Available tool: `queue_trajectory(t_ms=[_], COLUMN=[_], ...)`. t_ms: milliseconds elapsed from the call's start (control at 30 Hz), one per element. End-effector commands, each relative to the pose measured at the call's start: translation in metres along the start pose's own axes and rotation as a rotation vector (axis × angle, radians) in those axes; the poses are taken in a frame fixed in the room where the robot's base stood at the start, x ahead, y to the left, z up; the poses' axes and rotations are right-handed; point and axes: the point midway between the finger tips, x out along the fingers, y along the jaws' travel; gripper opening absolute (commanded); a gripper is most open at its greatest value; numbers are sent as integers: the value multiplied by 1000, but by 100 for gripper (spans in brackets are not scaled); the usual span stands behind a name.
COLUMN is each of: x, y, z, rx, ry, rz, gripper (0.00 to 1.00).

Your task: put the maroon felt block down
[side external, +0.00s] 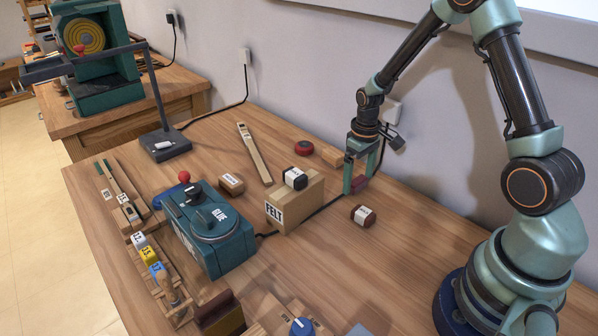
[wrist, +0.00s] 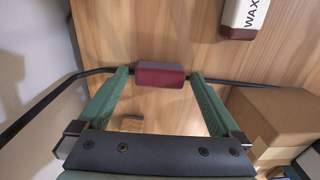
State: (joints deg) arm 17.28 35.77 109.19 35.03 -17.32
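The maroon felt block (side external: 360,183) is low over or on the wooden table, at the fingertips of my gripper (side external: 360,186); I cannot tell whether it touches the table. In the wrist view the block (wrist: 160,75) lies between the two green fingertips of my gripper (wrist: 160,73). A narrow gap shows on each side of it, so the gripper looks open around the block. In the side view the near finger partly hides the block.
A box marked FELT (side external: 293,204), with a black-and-white item (side external: 295,178) on top, stands left of my gripper. A WAX-labelled block (wrist: 244,14) lies nearby. A black cable (wrist: 245,83) runs past. A teal GLUE machine (side external: 213,240) stands farther left.

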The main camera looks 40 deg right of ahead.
Motion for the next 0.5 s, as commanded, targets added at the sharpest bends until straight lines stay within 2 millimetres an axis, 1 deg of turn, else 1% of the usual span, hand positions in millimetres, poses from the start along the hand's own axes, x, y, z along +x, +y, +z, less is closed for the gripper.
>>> queue_trajectory(t_ms=[133,267,367,500], x=[-3,-16,-34,-65], y=[0,0,0,0], z=[0,-1,-2,-1], rx=[0,0,0,0], ry=[2,4,7,7], rz=[1,1,2,2], gripper=[100,100,100,100])
